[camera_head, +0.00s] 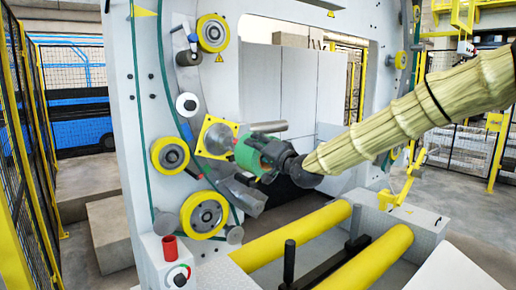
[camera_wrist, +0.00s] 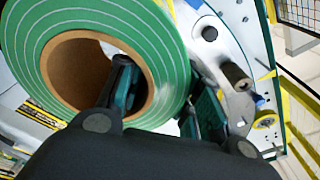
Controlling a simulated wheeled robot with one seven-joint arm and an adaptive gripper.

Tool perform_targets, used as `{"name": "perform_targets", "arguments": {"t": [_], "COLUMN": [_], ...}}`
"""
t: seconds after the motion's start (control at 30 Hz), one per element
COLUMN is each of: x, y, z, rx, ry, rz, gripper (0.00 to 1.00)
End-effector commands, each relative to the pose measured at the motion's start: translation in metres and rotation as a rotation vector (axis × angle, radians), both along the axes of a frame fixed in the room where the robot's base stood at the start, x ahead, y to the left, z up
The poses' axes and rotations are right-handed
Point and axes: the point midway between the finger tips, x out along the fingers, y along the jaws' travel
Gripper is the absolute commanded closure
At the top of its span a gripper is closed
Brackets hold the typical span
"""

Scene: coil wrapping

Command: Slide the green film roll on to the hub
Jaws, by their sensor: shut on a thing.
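The green film roll (camera_head: 249,156) is at the end of my arm in the head view, just right of a yellow-edged square plate (camera_head: 217,138) that looks like the hub mount. My gripper (camera_head: 270,158) is shut on the roll's wall. In the wrist view the roll (camera_wrist: 172,45) shows green layered film around a brown core (camera_wrist: 62,68). One finger of my gripper (camera_wrist: 163,90) is inside the core and the other is outside the roll. Part of the hub is hidden behind the roll, so I cannot tell whether they touch.
A grey metal cylinder (camera_head: 268,126) sticks out just above the roll. Yellow wheels (camera_head: 170,154) and (camera_head: 204,214) line the white machine frame (camera_head: 150,90). Yellow rollers (camera_head: 300,235) lie below. A red button post (camera_head: 169,247) stands at lower left.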

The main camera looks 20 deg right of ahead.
Motion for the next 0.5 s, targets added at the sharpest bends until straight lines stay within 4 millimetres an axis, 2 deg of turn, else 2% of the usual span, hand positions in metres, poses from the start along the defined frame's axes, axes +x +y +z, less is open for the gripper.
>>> {"name": "perform_targets", "arguments": {"t": [0.5], "x": [0.030], "y": [0.010], "z": [0.002], "rx": [-0.001], "ry": [-0.005], "rz": [-0.001], "gripper": [1.00]}}
